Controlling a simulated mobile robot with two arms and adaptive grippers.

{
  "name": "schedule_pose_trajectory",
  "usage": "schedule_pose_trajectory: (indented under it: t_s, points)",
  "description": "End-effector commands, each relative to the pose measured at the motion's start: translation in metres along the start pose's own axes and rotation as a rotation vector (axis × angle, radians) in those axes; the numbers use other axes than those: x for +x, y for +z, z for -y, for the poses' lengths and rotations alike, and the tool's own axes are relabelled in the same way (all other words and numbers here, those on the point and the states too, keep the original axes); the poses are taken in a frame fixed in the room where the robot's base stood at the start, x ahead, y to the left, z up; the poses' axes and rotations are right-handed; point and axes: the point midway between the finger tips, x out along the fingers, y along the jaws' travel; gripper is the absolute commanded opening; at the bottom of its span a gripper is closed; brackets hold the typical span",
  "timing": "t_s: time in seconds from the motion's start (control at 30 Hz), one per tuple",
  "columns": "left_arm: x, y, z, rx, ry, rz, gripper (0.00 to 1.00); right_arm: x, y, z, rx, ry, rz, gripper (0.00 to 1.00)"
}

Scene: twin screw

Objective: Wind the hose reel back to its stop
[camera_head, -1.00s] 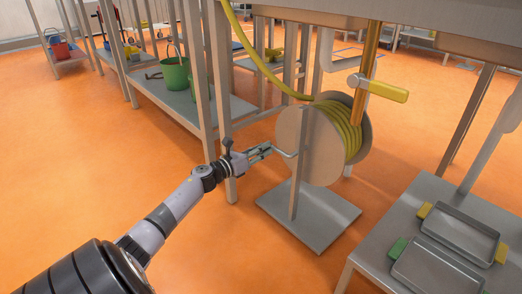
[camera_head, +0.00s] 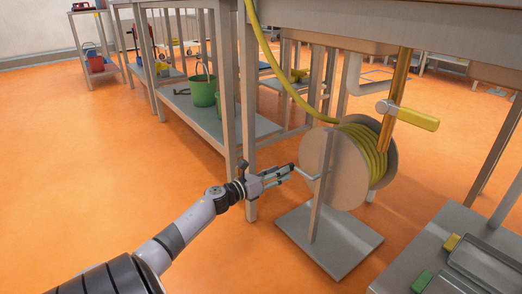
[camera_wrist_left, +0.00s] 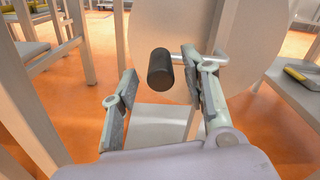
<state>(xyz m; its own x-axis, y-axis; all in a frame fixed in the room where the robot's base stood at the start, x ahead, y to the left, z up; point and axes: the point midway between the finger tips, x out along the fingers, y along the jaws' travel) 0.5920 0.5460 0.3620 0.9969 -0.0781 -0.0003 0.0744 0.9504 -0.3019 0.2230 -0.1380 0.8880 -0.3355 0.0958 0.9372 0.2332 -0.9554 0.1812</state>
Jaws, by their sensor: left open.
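The hose reel (camera_head: 331,184) has pale round flanges, a yellow hose (camera_head: 356,150) wound between them and a grey stand (camera_head: 328,243) on the floor. A thin metal crank (camera_head: 307,174) sticks out from its left face. My left gripper (camera_head: 288,173) is at the crank's outer end. In the left wrist view the black crank handle (camera_wrist_left: 160,68) shows between the tips of my open left gripper (camera_wrist_left: 163,66). I see gaps on both sides, so the fingers are not closed on it. The reel flange (camera_wrist_left: 215,45) fills the view behind. My right gripper is out of view.
A yellow-handled valve (camera_head: 412,116) on a pipe hangs above the reel. A shelf rack with green buckets (camera_head: 203,90) stands to the left, its post (camera_head: 248,130) close to my gripper. A low table (camera_head: 440,262) stands at right. Floor at left is clear.

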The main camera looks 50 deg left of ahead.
Motion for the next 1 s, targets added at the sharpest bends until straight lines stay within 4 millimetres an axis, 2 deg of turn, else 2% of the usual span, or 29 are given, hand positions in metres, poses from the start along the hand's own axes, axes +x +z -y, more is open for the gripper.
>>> schedule_pose_trajectory:
  t_s: [0.03, 0.2, 0.43, 0.6, 1.0]
  points:
    - [-0.012, -0.003, 0.000, -0.001, 0.001, -0.005, 0.42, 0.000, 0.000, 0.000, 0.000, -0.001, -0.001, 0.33]
    - [-0.046, -0.002, 0.000, 0.000, 0.001, -0.004, 0.42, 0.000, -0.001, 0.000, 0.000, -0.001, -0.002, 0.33]
    - [-0.081, -0.001, 0.000, -0.001, 0.001, -0.001, 0.42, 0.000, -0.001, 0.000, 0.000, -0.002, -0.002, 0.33]
    - [-0.091, 0.000, 0.000, -0.001, 0.001, 0.000, 0.42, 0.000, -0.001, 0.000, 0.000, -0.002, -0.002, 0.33]
    - [-0.091, 0.000, 0.000, 0.000, 0.001, 0.000, 0.42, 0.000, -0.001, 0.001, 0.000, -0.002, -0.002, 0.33]
